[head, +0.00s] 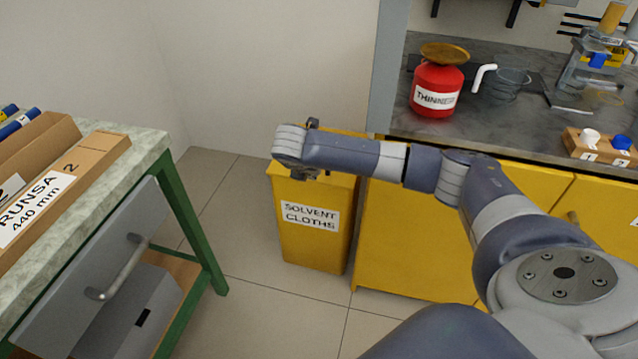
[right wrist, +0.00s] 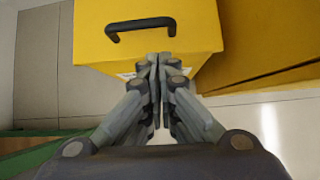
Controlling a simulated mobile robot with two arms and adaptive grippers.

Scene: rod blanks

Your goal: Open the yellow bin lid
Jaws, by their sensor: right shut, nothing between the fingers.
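The yellow bin (head: 305,240) stands on the floor with a "SOLVENT CLOTHS" label on its front. Its lid (head: 347,133) looks closed, and my right arm hides much of it in the head view. In the right wrist view the yellow lid (right wrist: 205,22) fills the top, with a black bar handle (right wrist: 140,26) on it. My right gripper (right wrist: 158,58) is shut and empty, its fingertips at the near edge of the lid, just short of the handle. I cannot tell whether they touch the bin. My left gripper is not in view.
A yellow cabinet (head: 410,245) stands right of the bin under a grey worktop (head: 425,127) with a red thinner can (head: 437,88). A green-legged bench (head: 140,160) with a drawer handle is at left. Tiled floor (head: 245,240) lies clear between.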

